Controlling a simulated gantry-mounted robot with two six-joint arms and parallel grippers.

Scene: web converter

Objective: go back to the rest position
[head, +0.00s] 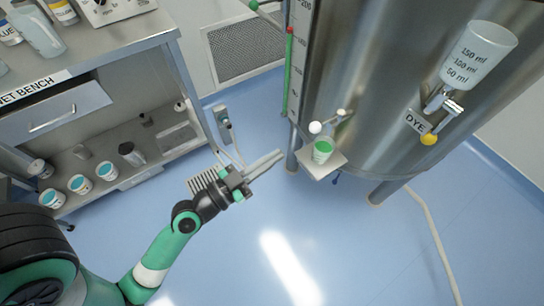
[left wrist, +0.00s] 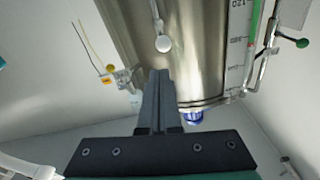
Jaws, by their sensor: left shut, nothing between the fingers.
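My left gripper (head: 266,164) is shut and empty, held over the blue floor between the bench and the steel tank. In the left wrist view its fingers (left wrist: 158,90) are together and point toward the tank. The left arm comes in from the lower left of the head view. My right gripper is in neither view.
The steel tank (head: 385,100) stands at the right, with a small shelf (head: 329,166) holding a green-filled cup (head: 322,151). A dye funnel (head: 480,52) is mounted on it. The bench (head: 90,45) with several tubs below is at the left. The floor (head: 330,240) in front is clear.

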